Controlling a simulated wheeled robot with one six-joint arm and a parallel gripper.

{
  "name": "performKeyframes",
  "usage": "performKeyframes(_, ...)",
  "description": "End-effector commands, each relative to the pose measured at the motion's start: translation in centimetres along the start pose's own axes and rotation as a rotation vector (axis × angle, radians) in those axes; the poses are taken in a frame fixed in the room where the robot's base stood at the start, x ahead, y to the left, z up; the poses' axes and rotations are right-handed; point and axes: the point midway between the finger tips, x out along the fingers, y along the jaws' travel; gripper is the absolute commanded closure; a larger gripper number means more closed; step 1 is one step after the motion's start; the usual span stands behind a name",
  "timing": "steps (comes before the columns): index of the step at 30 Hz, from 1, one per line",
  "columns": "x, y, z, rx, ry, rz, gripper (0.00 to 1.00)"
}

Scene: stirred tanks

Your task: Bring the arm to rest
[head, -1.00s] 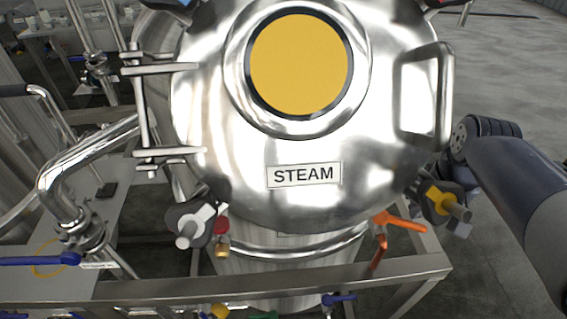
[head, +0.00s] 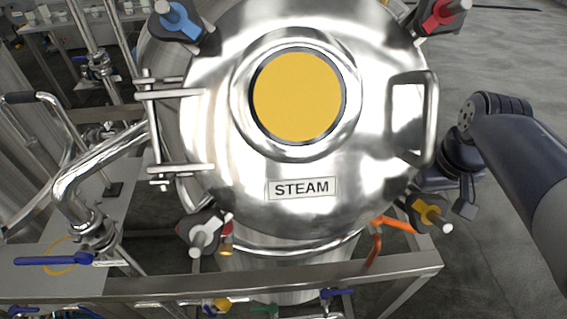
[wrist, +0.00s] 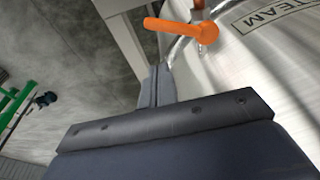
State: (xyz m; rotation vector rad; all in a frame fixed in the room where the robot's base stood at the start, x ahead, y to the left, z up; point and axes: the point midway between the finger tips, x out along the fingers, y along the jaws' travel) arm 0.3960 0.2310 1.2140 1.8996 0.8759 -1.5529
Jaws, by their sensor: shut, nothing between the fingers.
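My arm (head: 520,165) reaches in from the right edge of the head view, beside the steel tank (head: 220,130) and clear of its door handle. Its far end hangs down at the tank's right side; the fingertips cannot be made out there. In the wrist view my gripper (wrist: 155,85) is shut and empty, its two fingers together. An orange lever handle (wrist: 182,29) shows just beyond the fingers; I cannot tell the exact gap. The same orange handle (head: 394,223) is at the tank's lower right in the head view.
The tank's lid has a yellow window (head: 298,97), a STEAM label (head: 302,188) and a loop handle (head: 431,120). Blue (head: 178,22), red (head: 440,15) and yellow (head: 428,212) clamps stick out around it. A steel frame rail (head: 240,284) crosses below. Floor right of the tank looks open.

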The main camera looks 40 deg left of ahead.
Motion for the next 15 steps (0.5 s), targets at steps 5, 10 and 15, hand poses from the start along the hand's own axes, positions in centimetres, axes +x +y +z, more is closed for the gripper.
performKeyframes(5, -0.1, 0.0, 0.0, 0.000, 0.000, 0.000, 1.00)
performKeyframes(10, 0.0, 0.0, 0.0, 0.000, 0.000, 0.000, 1.00)
performKeyframes(15, 0.9, 0.0, 0.2, 0.000, -0.001, 0.000, 1.00)
